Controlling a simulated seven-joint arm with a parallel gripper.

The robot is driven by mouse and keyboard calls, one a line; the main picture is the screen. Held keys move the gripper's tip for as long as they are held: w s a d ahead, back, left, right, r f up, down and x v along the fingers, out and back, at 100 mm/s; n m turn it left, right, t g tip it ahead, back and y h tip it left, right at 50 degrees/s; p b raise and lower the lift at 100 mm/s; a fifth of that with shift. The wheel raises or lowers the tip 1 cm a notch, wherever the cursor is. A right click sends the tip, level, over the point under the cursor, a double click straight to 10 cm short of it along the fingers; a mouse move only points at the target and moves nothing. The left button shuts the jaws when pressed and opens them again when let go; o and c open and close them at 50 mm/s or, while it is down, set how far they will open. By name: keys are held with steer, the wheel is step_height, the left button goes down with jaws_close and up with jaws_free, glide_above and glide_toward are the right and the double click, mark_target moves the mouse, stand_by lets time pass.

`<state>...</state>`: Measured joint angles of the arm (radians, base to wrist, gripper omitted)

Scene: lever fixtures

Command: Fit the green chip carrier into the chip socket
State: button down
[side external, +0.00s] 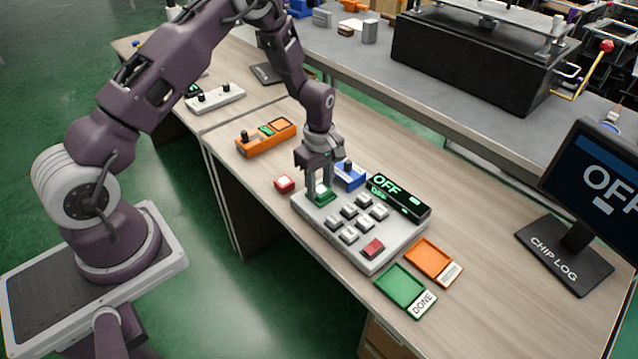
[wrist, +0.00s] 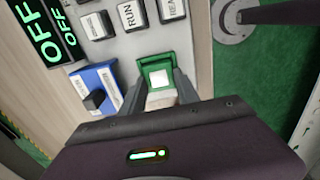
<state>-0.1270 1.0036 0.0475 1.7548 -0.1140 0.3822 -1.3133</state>
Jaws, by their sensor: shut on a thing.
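In the side view my gripper (side external: 320,188) points down at that corner. I cannot tell whether the carrier is seated or just above the panel.
A green DONE tray (side external: 398,287) and an orange tray (side external: 430,259) lie at right. An orange fixture (side external: 266,139) stands further back.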

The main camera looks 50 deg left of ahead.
steer(key=c, duration=0.9)
jaws_free()
steer(key=shift+s+f, duration=0.15)
steer(key=shift+f, duration=0.45)
steer(key=shift+s, duration=0.1)
step_height(320, 180, up, 14)
step_height(320, 180, up, 12)
steer(key=f+m+t, duration=0.1)
steer(key=m+t, duration=0.1)
steer(key=m, duration=0.3)
glide_above(320, 188)
steer(key=s+d, duration=0.3)
steer(key=s, duration=0.2)
steer(key=s+d+r+m+t, duration=0.1)
steer(key=s+r+m, duration=0.2)
steer(key=s, duration=0.4)
steer(key=s+d+r+m+t, duration=0.1)
steer(key=s+r+m, duration=0.2)
steer(key=s+m, duration=0.2)
steer(key=s+d+r+m+t, duration=0.1)
steer(key=s+r+m, duration=0.2)
steer(key=s, duration=0.7)
steer(key=shift+s+d+r+m+t, duration=0.15)
steer(key=shift+s+d+m+t, duration=0.15)
steer(key=shift+m, duration=0.7)
